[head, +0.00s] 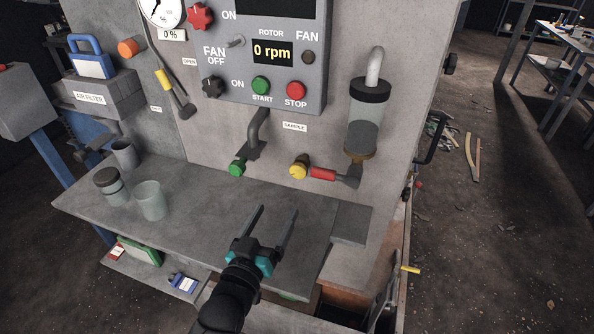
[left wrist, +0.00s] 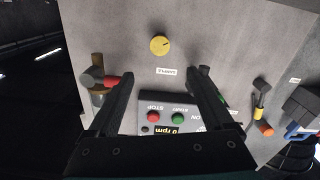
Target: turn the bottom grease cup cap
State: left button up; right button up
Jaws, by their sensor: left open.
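No part is labelled as a grease cup, and I cannot tell for sure which cap is the bottom one. A round yellow cap (head: 299,168) sits on the grey panel below the sample label. It also shows in the left wrist view (left wrist: 159,45), face on with a dark mark, beyond and between the fingertips. My left gripper (head: 277,210) is open and empty above the shelf, in front of and below the yellow cap and apart from it. Its two fingers (left wrist: 162,75) point toward the panel. My right gripper is not in view.
A green-tipped spout (head: 238,168) and a red handle (head: 323,174) flank the yellow cap. A glass jar (head: 363,125) hangs at the right. Several cups stand on the left of the shelf (head: 215,215). The shelf's middle is clear. A control box (head: 240,90) juts out above.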

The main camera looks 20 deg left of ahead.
aim_at(298, 172)
pick_arm(q)
jog(key=w, duration=1)
jog(key=w+b, duration=0.1)
jog(key=w, duration=0.4)
jog(key=shift+d, duration=0.3)
grip_shut()
jog(key=shift+m, duration=0.3)
jog(key=shift+m+p, duration=0.4)
jog(key=shift+m, duration=0.7)
jog(key=shift+d+m, duration=0.1)
jog(key=shift+m, duration=1.4)
